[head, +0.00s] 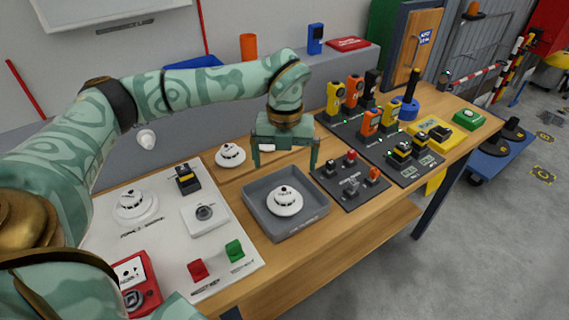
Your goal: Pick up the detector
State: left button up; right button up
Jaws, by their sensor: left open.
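A round white detector (285,199) with a dark band lies in the grey tray (262,222) on the wooden bench. A similar white detector (230,154) sits on the bench behind the tray, left of my gripper. Another (131,204) sits on a white panel at the left. My left gripper (286,164) is open with its two fingers pointing down. In the picture it is just above the tray's far edge, apart from the detector. Nothing shows clearly held between its fingers. My right gripper is not in view.
The white panel (222,262) carries a call-point box, red and green blocks and a yellow-black device. Right of the tray, dark mats hold small knobs, yellow and orange handheld meters (371,121) and chargers. A red alarm box (136,283) stands at the front left.

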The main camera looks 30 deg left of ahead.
aim_at(229, 155)
jog(key=u, duration=2.8)
jog(key=z, duration=1.3)
jog(key=i+l+z, duration=0.1)
jog(key=l, duration=0.3)
jog(key=i+l+z, duration=0.1)
jog(key=i+l, duration=0.15)
jog(key=i+l+z, duration=0.1)
jog(key=l, duration=0.4)
jog(key=i, duration=0.1)
